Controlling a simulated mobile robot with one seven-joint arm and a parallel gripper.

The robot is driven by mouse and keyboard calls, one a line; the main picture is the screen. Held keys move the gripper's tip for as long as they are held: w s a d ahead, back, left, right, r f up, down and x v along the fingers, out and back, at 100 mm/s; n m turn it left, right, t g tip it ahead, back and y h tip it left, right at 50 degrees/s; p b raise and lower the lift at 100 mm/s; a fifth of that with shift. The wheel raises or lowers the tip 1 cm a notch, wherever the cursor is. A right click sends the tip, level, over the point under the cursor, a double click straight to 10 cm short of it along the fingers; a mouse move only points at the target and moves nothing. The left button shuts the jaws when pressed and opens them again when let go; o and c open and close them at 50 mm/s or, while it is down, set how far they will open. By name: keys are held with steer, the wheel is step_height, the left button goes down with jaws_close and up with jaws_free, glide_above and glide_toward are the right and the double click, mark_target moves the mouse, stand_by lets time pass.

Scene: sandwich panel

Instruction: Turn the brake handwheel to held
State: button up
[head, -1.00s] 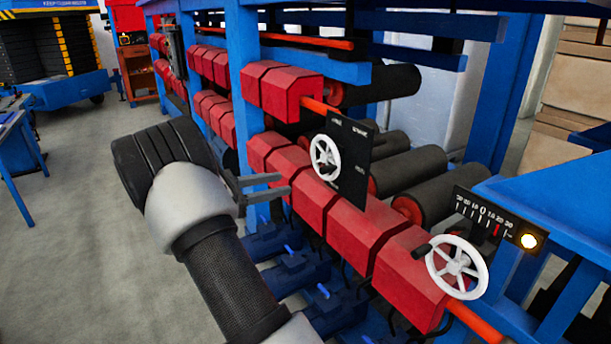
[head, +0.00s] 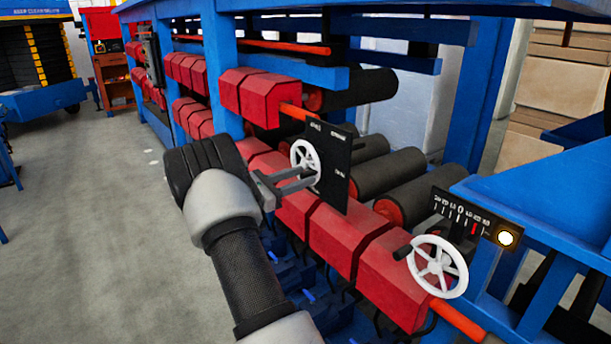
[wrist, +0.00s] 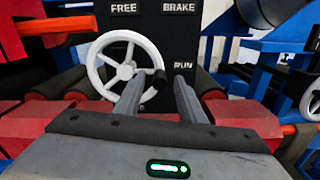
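The brake handwheel (head: 304,164) is a small white spoked wheel in front of a black label plate (head: 336,168). In the wrist view the handwheel (wrist: 95,76) has a dark knob (wrist: 157,77) at the right of its rim. The plate (wrist: 158,42) reads FREE, BRAKE and RUN there; no "held" mark is readable. My gripper (head: 313,178) is at the wheel's lower right. Its fingers are apart, and in the wrist view the knob appears between the tips of my gripper (wrist: 159,80). I cannot tell whether they touch the knob.
Red blocks (head: 315,218) and dark rollers (head: 405,185) surround the plate. Open floor (head: 90,230) lies left.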

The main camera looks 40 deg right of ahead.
steer(key=shift+s+d, duration=0.15)
steer(key=shift+d, duration=1)
jaws_close()
steer(key=shift+f, duration=0.15)
